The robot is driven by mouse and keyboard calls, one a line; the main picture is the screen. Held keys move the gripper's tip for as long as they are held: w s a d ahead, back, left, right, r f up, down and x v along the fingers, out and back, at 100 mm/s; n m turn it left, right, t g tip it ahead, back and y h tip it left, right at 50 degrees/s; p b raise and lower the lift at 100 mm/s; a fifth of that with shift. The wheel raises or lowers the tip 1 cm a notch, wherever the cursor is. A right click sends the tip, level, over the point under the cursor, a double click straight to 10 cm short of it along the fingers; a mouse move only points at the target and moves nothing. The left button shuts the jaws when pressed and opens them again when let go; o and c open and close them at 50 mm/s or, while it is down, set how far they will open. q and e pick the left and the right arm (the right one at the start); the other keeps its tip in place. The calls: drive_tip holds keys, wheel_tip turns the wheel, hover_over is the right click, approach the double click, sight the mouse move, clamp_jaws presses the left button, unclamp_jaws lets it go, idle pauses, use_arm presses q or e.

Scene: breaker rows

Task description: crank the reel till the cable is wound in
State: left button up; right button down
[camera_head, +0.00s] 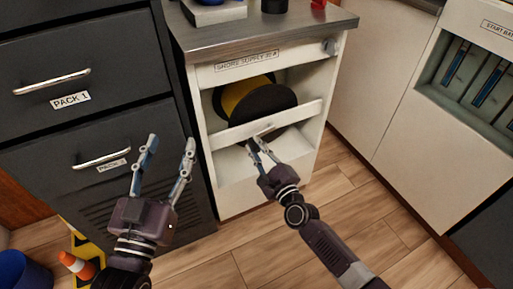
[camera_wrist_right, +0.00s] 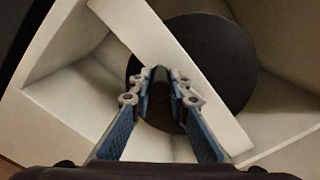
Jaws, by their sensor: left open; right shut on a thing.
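The reel (camera_head: 270,103) is a yellow drum with a large dark round flange, set in a white cabinet marked SHORE SUPPLY. In the right wrist view its dark disc (camera_wrist_right: 215,60) shows behind a slanting white crossbar (camera_wrist_right: 200,85). My right gripper (camera_head: 259,143) is at the cabinet front, just below the crossbar. In the wrist view its fingers are shut on a short dark crank handle (camera_wrist_right: 159,77). The fingers hide part of the handle. My left gripper (camera_head: 171,143) is open and empty, in front of the dark drawers. I cannot make out any cable.
Dark drawers (camera_head: 75,88) with bar handles stand left of the cabinet. A panel with blue upright parts (camera_head: 488,88) is at the right. An orange cone (camera_head: 77,264) and a blue bin (camera_head: 22,272) stand at lower left. The wooden floor (camera_head: 400,215) is clear at right.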

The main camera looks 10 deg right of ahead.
idle(0.3)
drive_tip(key=c, duration=1.8)
unclamp_jaws()
drive_tip(key=shift+s+d+f, duration=0.1)
drive_tip(key=shift+s+d, duration=0.05)
drive_tip(key=shift+s, duration=0.3)
drive_tip(key=v, duration=1.1)
